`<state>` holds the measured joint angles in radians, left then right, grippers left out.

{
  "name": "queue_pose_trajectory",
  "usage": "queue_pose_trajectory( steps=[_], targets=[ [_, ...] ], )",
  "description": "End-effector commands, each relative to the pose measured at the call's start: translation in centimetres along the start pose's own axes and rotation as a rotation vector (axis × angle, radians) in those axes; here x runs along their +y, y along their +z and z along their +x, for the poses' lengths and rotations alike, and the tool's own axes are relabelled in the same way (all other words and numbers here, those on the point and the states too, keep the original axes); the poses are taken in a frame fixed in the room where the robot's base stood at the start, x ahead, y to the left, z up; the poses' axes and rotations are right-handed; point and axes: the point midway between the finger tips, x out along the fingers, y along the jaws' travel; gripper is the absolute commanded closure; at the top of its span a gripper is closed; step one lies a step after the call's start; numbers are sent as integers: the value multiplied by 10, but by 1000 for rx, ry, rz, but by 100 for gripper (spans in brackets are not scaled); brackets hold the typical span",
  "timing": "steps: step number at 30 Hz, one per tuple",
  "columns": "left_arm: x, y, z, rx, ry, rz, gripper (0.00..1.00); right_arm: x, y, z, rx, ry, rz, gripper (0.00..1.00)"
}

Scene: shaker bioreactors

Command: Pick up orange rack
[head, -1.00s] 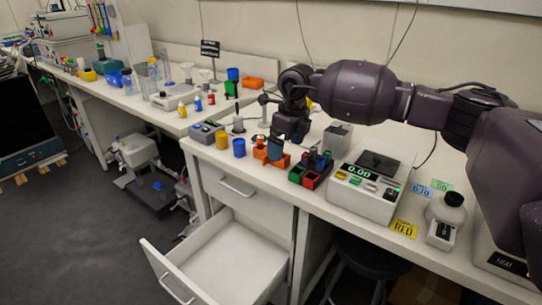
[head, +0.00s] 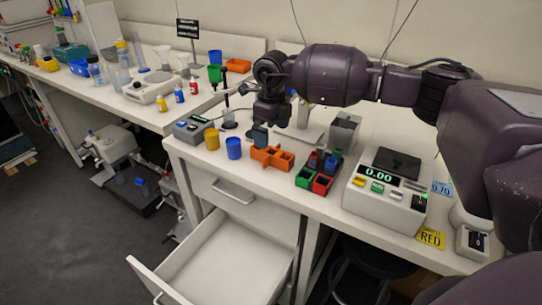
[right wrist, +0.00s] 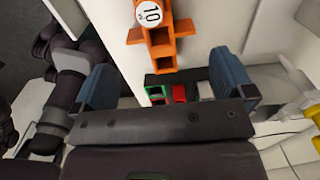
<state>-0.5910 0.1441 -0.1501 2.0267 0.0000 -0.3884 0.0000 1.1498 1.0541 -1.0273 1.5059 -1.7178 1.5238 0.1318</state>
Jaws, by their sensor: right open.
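The orange rack (head: 285,161) stands on the bench in the head view, between the blue cup and the red and green block holder. In the right wrist view the orange rack (right wrist: 162,52) is at the top middle, with a round white label marked 10. My left gripper is not in view.
A blue cup (head: 233,148) and yellow cup (head: 212,139) stand left of the rack. The red and green holder (head: 321,184) and a balance (head: 370,197) are to its right. A grey box (head: 344,132) stands behind. An open drawer (head: 225,262) juts out below.

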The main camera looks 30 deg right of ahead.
Motion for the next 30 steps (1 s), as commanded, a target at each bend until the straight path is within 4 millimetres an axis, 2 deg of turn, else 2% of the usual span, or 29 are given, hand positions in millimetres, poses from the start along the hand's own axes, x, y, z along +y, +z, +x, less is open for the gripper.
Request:
queue_pose_trajectory(
  steps=[1, 3, 11, 19, 27, 28, 30],
  targets=[
    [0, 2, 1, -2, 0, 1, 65, 0, 0, 10, 3, 2, 0, 0],
    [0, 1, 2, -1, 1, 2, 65, 0, 0, 17, 1, 1, 0, 0],
    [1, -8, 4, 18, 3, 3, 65, 1, -1, 33, 1, 1, 0, 0],
    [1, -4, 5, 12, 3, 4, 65, 2, -2, 69, 2, 2, 0, 0],
    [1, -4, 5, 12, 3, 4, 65, 2, -2, 73, -1, 0, 0, 0],
    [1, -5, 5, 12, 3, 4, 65, 2, -2, 73, -1, 0, 0, 2],
    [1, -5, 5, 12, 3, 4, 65, 2, -2, 73, -1, 0, 0, 12]
  ],
)
